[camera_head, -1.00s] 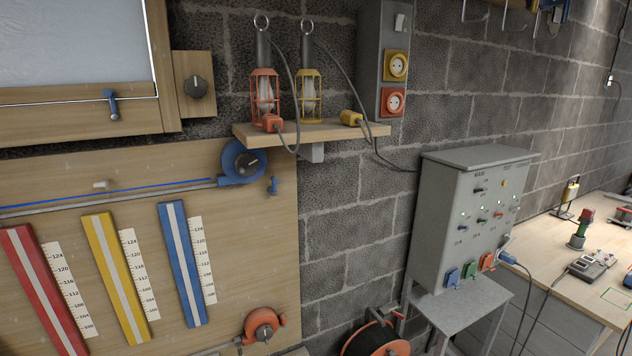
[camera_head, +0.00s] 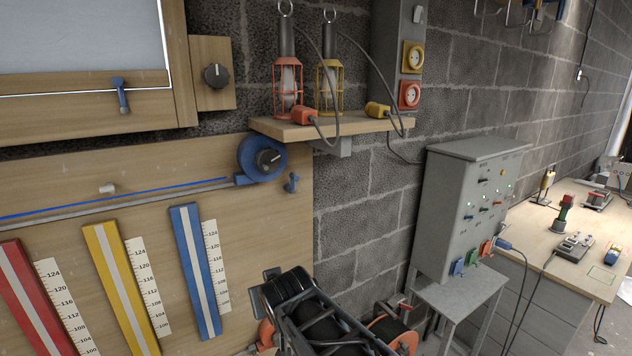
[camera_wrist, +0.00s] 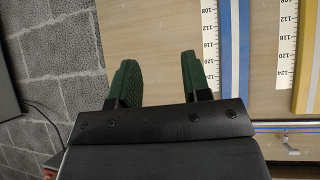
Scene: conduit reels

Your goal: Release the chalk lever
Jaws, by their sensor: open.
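A blue reel (camera_head: 262,158) with a black knob is mounted on the wooden board, at the end of a blue line (camera_head: 115,198). A small blue lever (camera_head: 291,183) stands just to the right of this reel; I take it as the chalk lever. My gripper shows in the wrist view (camera_wrist: 158,65), its green fingers apart with nothing between them. It faces the board beside the blue strip (camera_wrist: 234,50). In the head view my dark arm is low in the middle, below the lever and apart from it; the fingers are not clear there. I cannot make out the lever in the wrist view.
A wooden shelf (camera_head: 330,130) with two caged lamps juts out above right of the lever. An orange reel (camera_head: 265,335) is partly hidden behind my arm. Red, yellow and blue strips with scales line the board. A grey switch box (camera_head: 465,210) stands at right.

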